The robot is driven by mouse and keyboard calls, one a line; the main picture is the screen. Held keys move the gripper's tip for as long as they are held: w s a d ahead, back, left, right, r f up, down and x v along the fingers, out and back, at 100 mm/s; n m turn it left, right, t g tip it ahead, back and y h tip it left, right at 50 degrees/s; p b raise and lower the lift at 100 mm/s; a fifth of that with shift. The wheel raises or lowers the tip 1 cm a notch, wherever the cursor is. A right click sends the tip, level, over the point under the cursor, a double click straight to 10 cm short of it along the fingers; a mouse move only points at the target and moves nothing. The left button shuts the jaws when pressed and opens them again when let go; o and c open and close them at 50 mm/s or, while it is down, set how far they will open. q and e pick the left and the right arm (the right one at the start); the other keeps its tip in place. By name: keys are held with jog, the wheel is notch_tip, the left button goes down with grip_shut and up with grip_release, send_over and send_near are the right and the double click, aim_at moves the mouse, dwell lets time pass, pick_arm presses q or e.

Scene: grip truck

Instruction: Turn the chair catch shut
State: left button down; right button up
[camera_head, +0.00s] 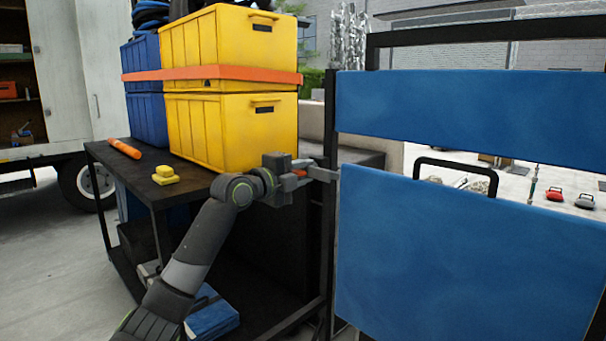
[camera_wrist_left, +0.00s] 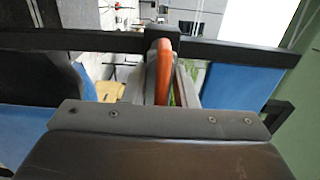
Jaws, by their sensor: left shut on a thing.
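The chair catch is an orange lever (camera_wrist_left: 165,68); in the wrist view it stands between my left gripper's two fingers and reaches a black bar of the frame. My left gripper (camera_head: 318,173) is shut on it beside the black upright post, and a small orange part of the catch (camera_head: 299,173) shows by the fingers in the head view. The chair side has a blue upper panel (camera_head: 470,115) and a blue lower panel (camera_head: 470,250) in a black frame. The fingers hide part of the catch. My right gripper is not in view.
A black cart (camera_head: 140,158) holds yellow crates (camera_head: 230,130) and blue crates (camera_head: 146,118) under an orange strap (camera_head: 215,74). An orange tube (camera_head: 124,148) and a yellow block (camera_head: 165,175) lie on its top. A white truck (camera_head: 75,75) stands at the left. The floor at lower left is clear.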

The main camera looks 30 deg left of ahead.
pick_arm(q)
jog(key=shift+f, duration=0.15)
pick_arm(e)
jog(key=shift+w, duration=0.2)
pick_arm(q)
jog(key=c, duration=1.5)
grip_release()
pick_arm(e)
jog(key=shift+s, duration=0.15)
pick_arm(q)
jog(key=shift+s, duration=0.15)
jog(key=shift+s+a, duration=0.2)
jog(key=shift+s, duration=0.05)
jog(key=shift+b+v, duration=1.7)
jog(key=shift+v, duration=6.5)
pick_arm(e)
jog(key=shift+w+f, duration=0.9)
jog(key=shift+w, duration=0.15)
